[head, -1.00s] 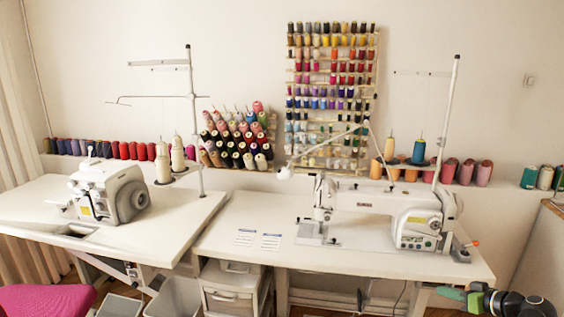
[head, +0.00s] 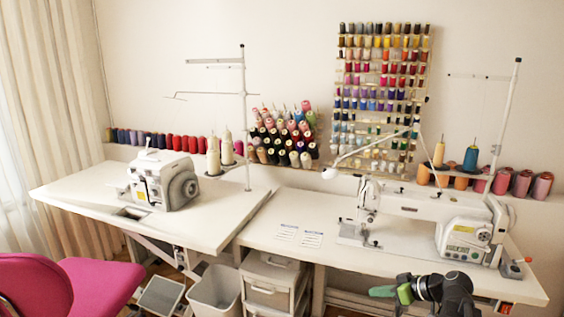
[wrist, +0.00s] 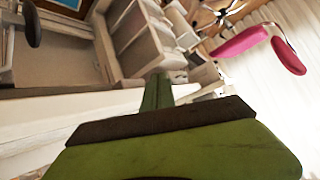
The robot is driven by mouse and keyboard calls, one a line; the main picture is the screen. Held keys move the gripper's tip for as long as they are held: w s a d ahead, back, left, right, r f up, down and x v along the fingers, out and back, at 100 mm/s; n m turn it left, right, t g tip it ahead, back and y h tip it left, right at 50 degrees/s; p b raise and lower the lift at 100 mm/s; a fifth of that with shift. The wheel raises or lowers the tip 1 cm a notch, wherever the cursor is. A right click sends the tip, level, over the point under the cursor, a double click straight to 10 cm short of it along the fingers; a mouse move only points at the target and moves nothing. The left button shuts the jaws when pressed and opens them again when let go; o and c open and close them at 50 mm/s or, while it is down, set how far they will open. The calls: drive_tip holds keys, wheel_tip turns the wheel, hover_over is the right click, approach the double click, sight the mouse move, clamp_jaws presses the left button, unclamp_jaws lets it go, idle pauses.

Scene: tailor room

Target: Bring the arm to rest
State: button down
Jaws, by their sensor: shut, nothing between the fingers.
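My gripper (head: 384,291) is green and shows low in the head view, right of the middle, with the dark arm link to its right. It points left, in front of the right sewing table (head: 290,222). In the wrist view my gripper (wrist: 158,92) reaches forward from a wide green body with a dark band. It is shut and I see nothing held in it.
A white sewing machine (head: 462,232) stands on the right table, another machine (head: 163,182) on the left table (head: 85,192). A pink chair (head: 98,285) is at the lower left. A white bin (head: 213,290) and drawers (head: 268,285) stand below the tables. Thread racks (head: 383,95) hang behind.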

drive_tip(key=s+a+f+g+h, duration=0.2)
drive_tip(key=a+f, duration=0.1)
drive_tip(key=a, duration=0.4)
drive_tip(key=s+a+f+g+h, duration=0.1)
drive_tip(key=s+a+f+g, duration=0.15)
drive_tip(key=a, duration=0.45)
drive_tip(key=s+a+f+g+h, duration=0.2)
drive_tip(key=a+f+g, duration=0.1)
drive_tip(key=a, duration=0.4)
drive_tip(key=s+d+f+m+h, duration=0.1)
drive_tip(key=s+d+m+h, duration=0.15)
drive_tip(key=d+m, duration=0.35)
wheel_tip(320, 180, up, 20)
drive_tip(key=p, duration=1.9)
drive_tip(key=shift+w+a+f+p, duration=0.15)
drive_tip(key=shift+w+f+p, duration=0.1)
drive_tip(key=shift+p, duration=0.1)
